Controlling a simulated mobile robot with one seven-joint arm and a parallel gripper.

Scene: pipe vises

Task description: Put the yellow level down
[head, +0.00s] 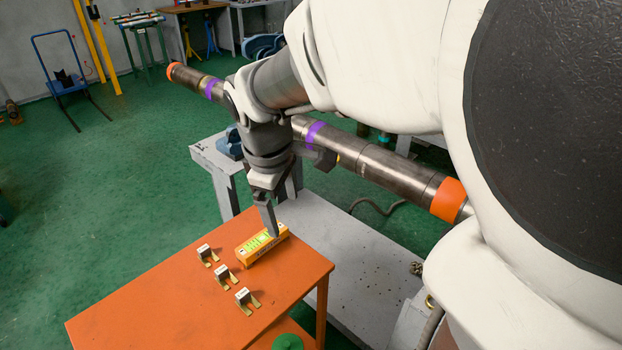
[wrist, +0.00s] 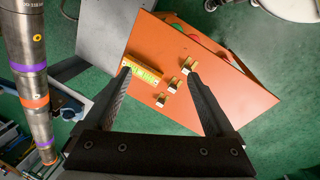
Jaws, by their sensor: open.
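The yellow level (head: 262,244) lies on the orange table (head: 150,305), near its back right edge. It also shows in the wrist view (wrist: 144,69), close beside my left finger's tip. My gripper (head: 272,224) is above and at the level, pointing down. In the wrist view my gripper (wrist: 159,74) has its two fingers wide apart with nothing clamped between them. One finger overlaps the level in the head view, and I cannot tell whether it touches.
Several small blocks with brass feet (head: 222,272) stand on the table left of the level. A long steel pipe (head: 385,168) with purple and orange bands runs behind my gripper. A grey bench (head: 350,245) is behind the table. The table's left part is clear.

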